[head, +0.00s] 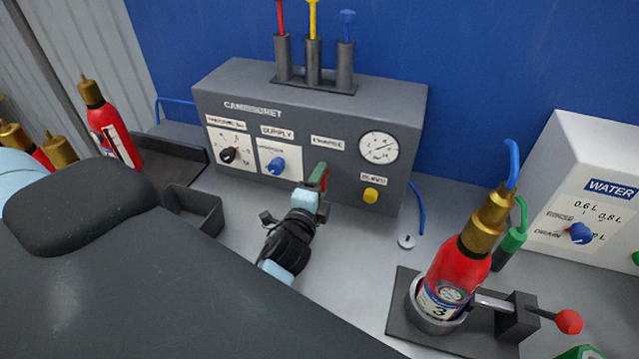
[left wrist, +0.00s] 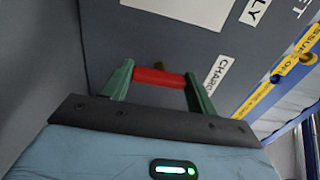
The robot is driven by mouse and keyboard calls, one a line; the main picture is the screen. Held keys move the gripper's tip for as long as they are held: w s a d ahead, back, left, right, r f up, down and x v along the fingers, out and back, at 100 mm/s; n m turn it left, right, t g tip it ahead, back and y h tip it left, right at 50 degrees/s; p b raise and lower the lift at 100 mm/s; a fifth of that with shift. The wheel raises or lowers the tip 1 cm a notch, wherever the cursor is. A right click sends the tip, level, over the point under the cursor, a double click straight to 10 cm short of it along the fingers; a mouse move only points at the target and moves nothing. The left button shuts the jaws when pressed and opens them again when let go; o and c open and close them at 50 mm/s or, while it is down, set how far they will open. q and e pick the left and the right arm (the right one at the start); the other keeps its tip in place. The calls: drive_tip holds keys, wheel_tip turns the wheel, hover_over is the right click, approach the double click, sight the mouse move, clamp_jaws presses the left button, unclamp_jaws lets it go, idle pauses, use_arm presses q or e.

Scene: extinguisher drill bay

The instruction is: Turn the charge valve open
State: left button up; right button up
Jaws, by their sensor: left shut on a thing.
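The charge valve shows in the left wrist view as a red handle (left wrist: 159,78) lying crosswise between the green fingers of my left gripper (head: 317,178). The gripper is shut on this handle, one finger at each end. In the head view it is at the front of the grey panel (head: 300,115), below the CHARGE label (head: 328,143), and mostly hides the handle. How far the valve is turned cannot be told. My right gripper is not in view.
A pressure gauge (head: 378,148), blue supply knob (head: 275,165), black knob (head: 229,155) and yellow button (head: 371,195) are on the panel. A red extinguisher (head: 455,273) stands in a holder at right. A white water box (head: 590,190) is at far right. Several extinguishers stand at left.

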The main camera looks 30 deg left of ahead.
use_arm(q)
drive_tip(key=o, duration=1)
drive_tip(key=shift+s, duration=0.1)
drive_tip(key=shift+s+d+f, duration=0.15)
drive_tip(key=shift+s, duration=0.15)
drive_tip(key=b+v, duration=0.1)
drive_tip(key=v, duration=0.6)
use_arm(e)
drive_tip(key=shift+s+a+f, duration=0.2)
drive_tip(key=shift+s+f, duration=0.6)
